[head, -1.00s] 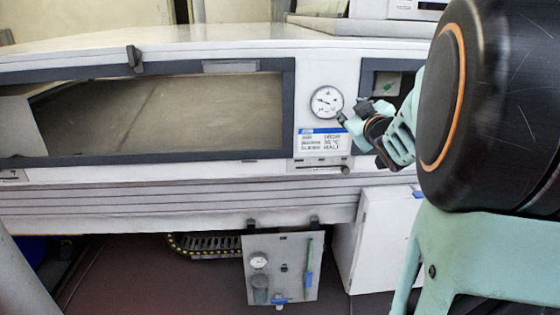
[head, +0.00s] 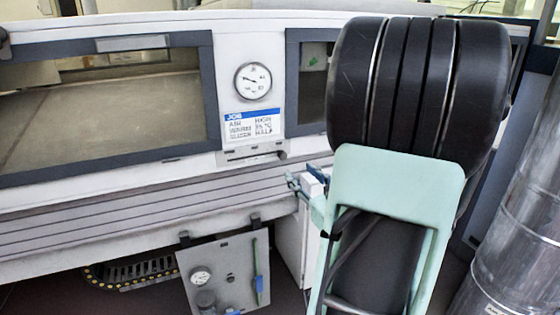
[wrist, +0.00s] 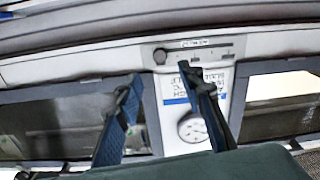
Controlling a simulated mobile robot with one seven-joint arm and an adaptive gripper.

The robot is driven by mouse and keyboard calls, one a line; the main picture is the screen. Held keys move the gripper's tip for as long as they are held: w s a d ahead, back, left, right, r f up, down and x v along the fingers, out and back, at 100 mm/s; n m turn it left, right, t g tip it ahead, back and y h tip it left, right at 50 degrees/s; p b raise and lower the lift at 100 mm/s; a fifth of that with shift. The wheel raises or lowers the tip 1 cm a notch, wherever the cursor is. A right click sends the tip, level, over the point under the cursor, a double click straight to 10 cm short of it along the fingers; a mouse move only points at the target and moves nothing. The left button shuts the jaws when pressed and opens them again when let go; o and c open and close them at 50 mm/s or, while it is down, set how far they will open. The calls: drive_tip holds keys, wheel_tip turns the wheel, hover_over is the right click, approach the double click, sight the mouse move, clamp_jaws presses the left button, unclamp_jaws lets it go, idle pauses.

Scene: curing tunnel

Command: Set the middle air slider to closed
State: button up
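The air slider (head: 253,154) is a pale plate with a slot under the gauge and JOB card. Its dark knob (head: 282,156) sits at the right end of the slot. In the wrist view the scene is upside down; the slider plate (wrist: 205,51) shows beyond the fingertips, with the knob (wrist: 160,56) at its left end. My gripper (wrist: 157,80) is open and empty, its two blue-and-black fingers apart, with the knob seen between and beyond the tips. In the head view my gripper (head: 299,181) is low and right of the knob, partly hidden by my arm.
A round gauge (head: 253,81) and the JOB card (head: 250,125) are above the slider. Dark-framed windows (head: 90,110) flank them. A ribbed ledge (head: 140,205) runs below. A grey panel (head: 222,270) hangs lower. A metal duct (head: 500,240) stands at the right.

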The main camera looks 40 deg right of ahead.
sight(284, 156)
drive_tip(key=b+x, duration=0.1)
drive_tip(key=x, duration=0.9)
drive_tip(key=shift+w, duration=0.1)
drive_tip(key=shift+c, duration=0.4)
clamp_jaws()
